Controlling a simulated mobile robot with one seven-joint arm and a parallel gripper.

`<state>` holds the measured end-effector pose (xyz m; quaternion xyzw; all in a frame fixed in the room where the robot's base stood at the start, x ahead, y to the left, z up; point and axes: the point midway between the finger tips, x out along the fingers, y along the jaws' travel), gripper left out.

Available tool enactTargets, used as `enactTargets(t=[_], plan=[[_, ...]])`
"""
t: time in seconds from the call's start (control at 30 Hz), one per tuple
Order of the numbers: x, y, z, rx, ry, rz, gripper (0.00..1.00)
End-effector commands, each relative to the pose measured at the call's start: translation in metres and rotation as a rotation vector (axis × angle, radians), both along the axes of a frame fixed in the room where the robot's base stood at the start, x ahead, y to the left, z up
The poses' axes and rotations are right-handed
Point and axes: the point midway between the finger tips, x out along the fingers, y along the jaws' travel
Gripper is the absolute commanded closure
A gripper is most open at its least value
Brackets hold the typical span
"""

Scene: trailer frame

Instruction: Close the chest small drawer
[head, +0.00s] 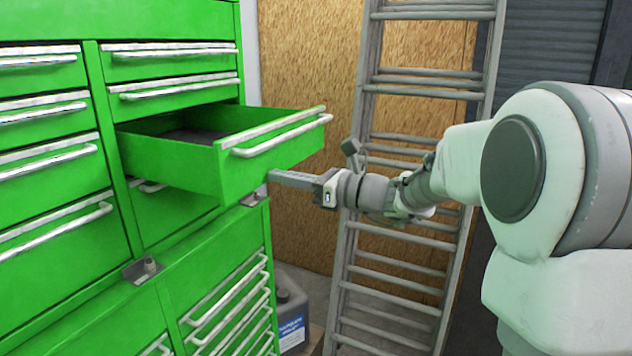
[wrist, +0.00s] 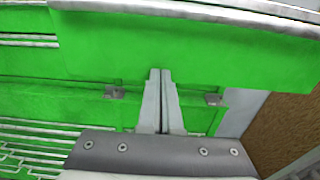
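The green chest (head: 110,250) fills the left of the head view. One small drawer (head: 262,165) in its right column is pulled well out, with a silver bar handle (head: 280,137) on its front and a dark inside. My gripper (head: 272,176) is in front of this drawer's lower front, below the handle. In the wrist view my gripper (wrist: 160,72) has its two fingers together with nothing between them. The fingertips overlap the lower part of the drawer front (wrist: 190,50); I cannot tell whether they touch it.
The other drawers of the chest, such as the one just above (head: 175,95), are shut. A leaning ladder (head: 365,160) stands behind my arm, in front of a wooden board (head: 305,60). A grey canister (head: 290,310) stands on the floor beside the chest.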

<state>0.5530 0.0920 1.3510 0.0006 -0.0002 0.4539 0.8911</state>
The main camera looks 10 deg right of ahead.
Motion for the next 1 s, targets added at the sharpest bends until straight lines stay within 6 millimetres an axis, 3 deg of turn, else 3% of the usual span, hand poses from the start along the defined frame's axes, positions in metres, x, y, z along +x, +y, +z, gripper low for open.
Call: enactTargets(t=[0.03,0.5,0.7,1.0], plan=[[0.009,0.017,0.000,0.002,-0.001,0.010,1.00],[0.104,0.147,0.001,0.003,0.001,0.006,1.00],[0.133,0.186,0.001,0.001,0.000,0.004,1.00],[0.155,0.214,0.001,0.000,0.000,0.001,1.00]])
